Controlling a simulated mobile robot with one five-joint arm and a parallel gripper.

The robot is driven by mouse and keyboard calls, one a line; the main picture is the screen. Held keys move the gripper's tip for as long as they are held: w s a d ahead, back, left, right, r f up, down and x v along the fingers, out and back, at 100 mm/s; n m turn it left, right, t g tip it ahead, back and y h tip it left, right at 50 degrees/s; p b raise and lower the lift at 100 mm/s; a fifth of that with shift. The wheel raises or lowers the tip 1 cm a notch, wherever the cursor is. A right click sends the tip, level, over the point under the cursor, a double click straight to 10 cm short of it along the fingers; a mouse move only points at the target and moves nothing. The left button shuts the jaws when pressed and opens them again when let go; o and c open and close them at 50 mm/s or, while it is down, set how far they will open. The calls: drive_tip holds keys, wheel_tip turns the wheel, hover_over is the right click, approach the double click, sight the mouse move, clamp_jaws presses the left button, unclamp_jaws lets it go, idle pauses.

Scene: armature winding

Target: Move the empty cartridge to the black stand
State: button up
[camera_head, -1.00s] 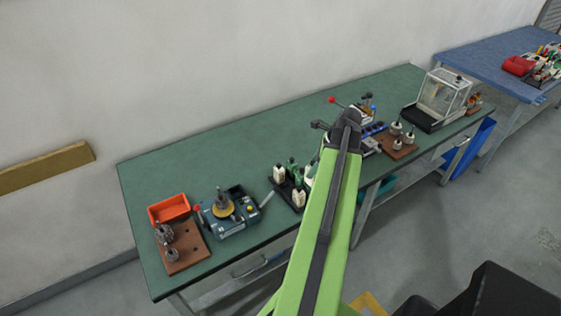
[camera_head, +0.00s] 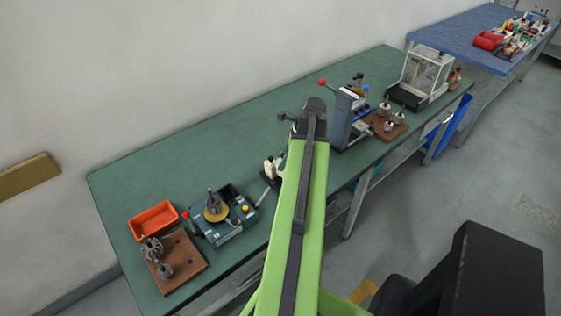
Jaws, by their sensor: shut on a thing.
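My green arm reaches up over the bench, and its dark upper joint shows above the tabletop. My gripper is hidden behind the arm, so neither its jaws nor anything in them can be seen. White bobbin-like pieces (camera_head: 270,168) show just left of my arm, at the middle of the bench. They stand where a dark rack is, and the arm covers most of it. I cannot tell which piece is the empty cartridge, or whether this rack is the black stand.
The green bench (camera_head: 170,165) holds an orange bin (camera_head: 153,219), a brown board (camera_head: 182,268) with metal parts, and a blue-grey fixture (camera_head: 225,226). A grey machine (camera_head: 343,115), another brown board and a clear case (camera_head: 426,72) stand right. The bench's back left is clear.

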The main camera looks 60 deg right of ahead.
drive_tip(key=shift+s, duration=0.1)
drive_tip(key=shift+f+b, duration=2.1)
drive_tip(key=shift+b, duration=0.05)
drive_tip(key=shift+a+f+b, duration=0.1)
drive_tip(key=shift+f+b, duration=1.25)
drive_tip(key=o, duration=1.6)
drive_tip(key=shift+c, duration=0.2)
drive_tip(key=shift+r, duration=0.15)
wheel_tip(320, 180, up, 4)
drive_tip(key=p, duration=0.4)
drive_tip(key=shift+r+p, duration=0.2)
drive_tip(key=shift+p, duration=0.15)
